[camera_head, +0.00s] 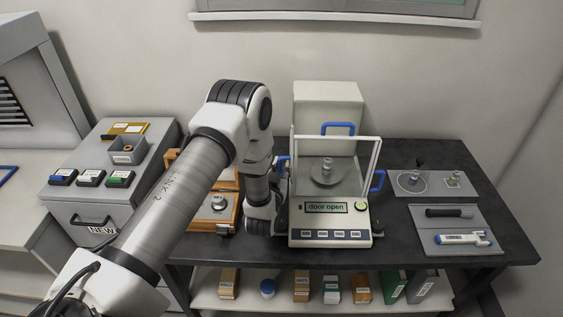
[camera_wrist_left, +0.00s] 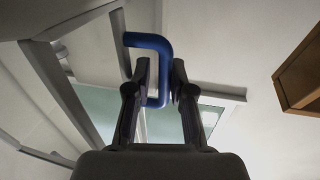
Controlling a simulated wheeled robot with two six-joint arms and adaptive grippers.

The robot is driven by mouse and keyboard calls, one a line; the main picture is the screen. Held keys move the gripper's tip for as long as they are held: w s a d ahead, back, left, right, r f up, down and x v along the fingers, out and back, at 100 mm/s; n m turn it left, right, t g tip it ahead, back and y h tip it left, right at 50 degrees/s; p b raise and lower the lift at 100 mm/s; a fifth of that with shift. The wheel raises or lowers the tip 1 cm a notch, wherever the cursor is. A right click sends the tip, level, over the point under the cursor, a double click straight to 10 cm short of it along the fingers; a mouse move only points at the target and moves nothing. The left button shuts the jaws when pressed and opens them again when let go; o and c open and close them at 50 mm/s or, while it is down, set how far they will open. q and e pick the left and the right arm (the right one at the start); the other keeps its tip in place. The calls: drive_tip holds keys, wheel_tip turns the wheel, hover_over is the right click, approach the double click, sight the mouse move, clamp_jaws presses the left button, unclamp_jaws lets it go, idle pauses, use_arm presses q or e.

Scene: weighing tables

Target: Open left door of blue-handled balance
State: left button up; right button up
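The balance (camera_head: 330,234) stands mid-table with a glass chamber, and its display reads "door open". Blue handles show at its left side (camera_head: 284,164), right side (camera_head: 377,181) and top (camera_head: 337,128). A small metal weight (camera_head: 327,166) stands on the pan inside. My left arm reaches down at the balance's left side; its fingertips are hidden in the head view. In the left wrist view my left gripper (camera_wrist_left: 161,65) is open, with fingers apart on both sides of a blue handle (camera_wrist_left: 148,40). Whether they touch it is unclear. My right gripper is not in view.
A wooden box (camera_head: 204,220) stands left of the balance, partly behind my arm. Glass plates with weights (camera_head: 411,181) and a grey tray (camera_head: 455,223) with a dark tool and a pen-like tool lie at right. A grey cabinet (camera_head: 72,198) stands at left.

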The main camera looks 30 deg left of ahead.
use_arm(q)
drive_tip(key=shift+s+a, duration=0.1)
drive_tip(key=shift+a, duration=0.15)
drive_tip(key=shift+d, duration=0.1)
clamp_jaws()
drive_tip(key=shift+w+a+f+b, duration=0.15)
drive_tip(key=shift+w+a+b, duration=0.1)
drive_tip(key=shift+w+b, duration=0.1)
drive_tip(key=a+b+x, duration=0.1)
drive_tip(key=b+x, duration=0.3)
drive_tip(key=x, duration=0.4)
drive_tip(key=shift+a, duration=0.4)
unclamp_jaws()
